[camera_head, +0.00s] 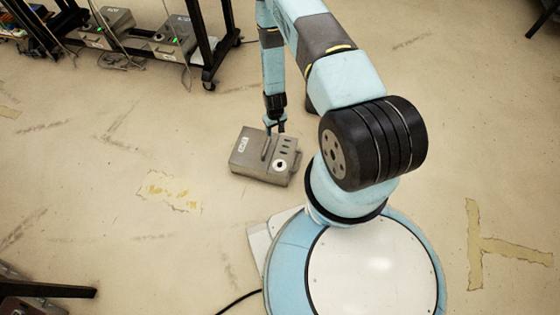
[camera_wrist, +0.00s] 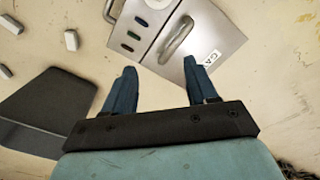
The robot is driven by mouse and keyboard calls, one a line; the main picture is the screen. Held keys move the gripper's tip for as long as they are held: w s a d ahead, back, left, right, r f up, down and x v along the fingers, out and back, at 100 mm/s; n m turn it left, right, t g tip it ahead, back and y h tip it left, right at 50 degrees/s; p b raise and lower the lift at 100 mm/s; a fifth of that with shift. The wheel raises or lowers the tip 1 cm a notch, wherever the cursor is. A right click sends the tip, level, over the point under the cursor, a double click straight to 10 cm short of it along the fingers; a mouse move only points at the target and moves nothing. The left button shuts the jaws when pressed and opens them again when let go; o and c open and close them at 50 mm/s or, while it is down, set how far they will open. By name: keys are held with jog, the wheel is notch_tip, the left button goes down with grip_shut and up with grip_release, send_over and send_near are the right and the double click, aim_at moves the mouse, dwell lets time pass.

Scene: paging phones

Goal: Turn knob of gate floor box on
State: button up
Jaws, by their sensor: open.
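The gate floor box (camera_head: 247,165) is a grey metal box on the floor, left of my base. A round white knob (camera_head: 280,164) with a dark centre is on its top, beside several dark slots. A handle stands up from the top, near a white label. My gripper (camera_wrist: 160,70) is open and empty. Its fingers point down at the box's far edge, by the handle; contact cannot be told.
Similar boxes (camera_head: 172,42) with green lights and cables stand under a wheeled rack (camera_head: 208,45) at the upper left. A dark slab (camera_wrist: 45,105) and small white blocks (camera_wrist: 71,40) show in the wrist view.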

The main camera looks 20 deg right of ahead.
send_over(279, 163)
notch_tip(279, 163, down, 8)
notch_tip(279, 163, down, 13)
jog(key=shift+w+d+f, duration=0.1)
jog(key=shift+f, duration=0.05)
dwell(0.5)
